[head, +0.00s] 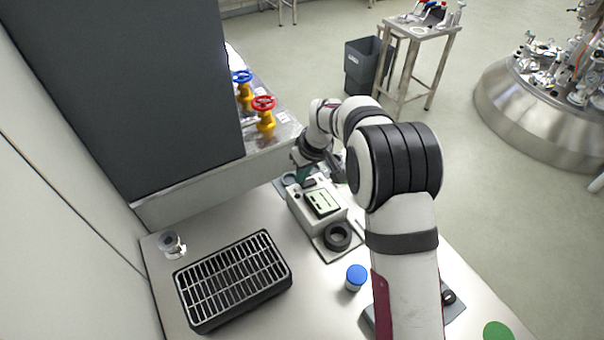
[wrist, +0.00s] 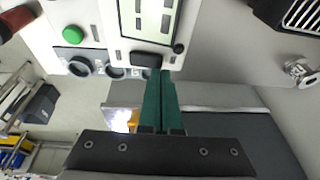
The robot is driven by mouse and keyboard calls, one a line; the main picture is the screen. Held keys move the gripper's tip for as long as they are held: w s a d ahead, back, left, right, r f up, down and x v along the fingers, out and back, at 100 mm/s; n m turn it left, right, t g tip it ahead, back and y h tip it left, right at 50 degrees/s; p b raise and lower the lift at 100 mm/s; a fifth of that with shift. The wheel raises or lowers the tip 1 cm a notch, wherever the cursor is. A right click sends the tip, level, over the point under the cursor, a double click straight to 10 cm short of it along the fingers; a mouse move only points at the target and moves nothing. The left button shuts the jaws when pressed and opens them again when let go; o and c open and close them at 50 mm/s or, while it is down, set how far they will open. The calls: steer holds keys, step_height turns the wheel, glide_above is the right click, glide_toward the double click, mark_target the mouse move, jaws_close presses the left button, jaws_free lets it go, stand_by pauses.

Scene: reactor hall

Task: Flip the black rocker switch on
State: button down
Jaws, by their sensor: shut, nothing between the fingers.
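The black rocker switch (wrist: 145,60) is a small dark rounded bar on the panel of a pale instrument box (wrist: 105,40), just below its screen in the wrist view. In the head view the switch (head: 309,183) is small, beside the screen on the box (head: 334,219). I cannot tell which way it is tilted. My gripper (wrist: 161,72) has green fingers, shut together and empty. Their tips are at the right end of the switch in the wrist view; I cannot tell whether they touch it. In the head view my gripper (head: 304,173) is at the box's far end, partly hidden by the arm.
A black ring (head: 337,236) lies at the box's near end. A blue-capped jar (head: 356,274) and a wire-topped black tray (head: 232,278) stand nearer. Red and blue valves (head: 264,112) stand behind.

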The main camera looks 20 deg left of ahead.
steer(key=shift+f, duration=0.1)
steer(key=shift+s+a+f, duration=0.15)
steer(key=shift+s+f, duration=0.05)
steer(key=shift+f, duration=0.15)
steer(key=shift+w, duration=0.1)
steer(key=shift+w+d+r, duration=0.35)
steer(key=shift+w+d, duration=0.1)
steer(key=shift+d, duration=0.05)
steer(key=s+r, duration=0.4)
steer(key=r, duration=0.9)
steer(key=shift+s+r, duration=0.1)
